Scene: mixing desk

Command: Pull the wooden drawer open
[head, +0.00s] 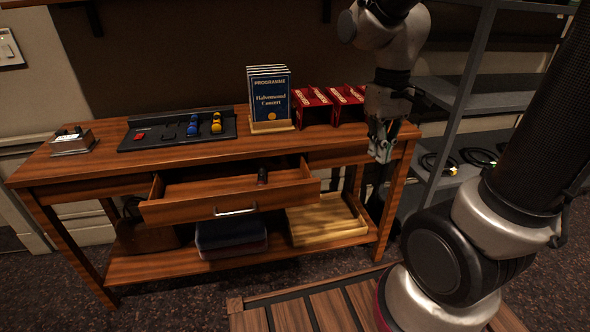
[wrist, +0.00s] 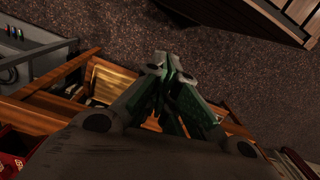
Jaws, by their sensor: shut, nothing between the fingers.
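The wooden drawer (head: 170,211) of the desk stands pulled out in the head view, with its inside showing. Its metal handle (head: 236,210) is on the middle of the front panel. A small dark cylinder (head: 262,176) stands up from inside the drawer. My gripper (head: 382,152) is to the right of the drawer, by the desk's right end, apart from the handle. It is shut and empty. In the wrist view the closed fingers (wrist: 166,72) point toward the floor, with wooden parts of the desk to their left.
The desk top (head: 80,170) bears a black control panel (head: 165,134), a programme stand (head: 269,98) and red racks (head: 315,106). A yellow wooden tray (head: 325,220) lies on the lower shelf. A grey metal rack (head: 465,105) stands right. A slatted wooden platform (head: 318,310) is in front.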

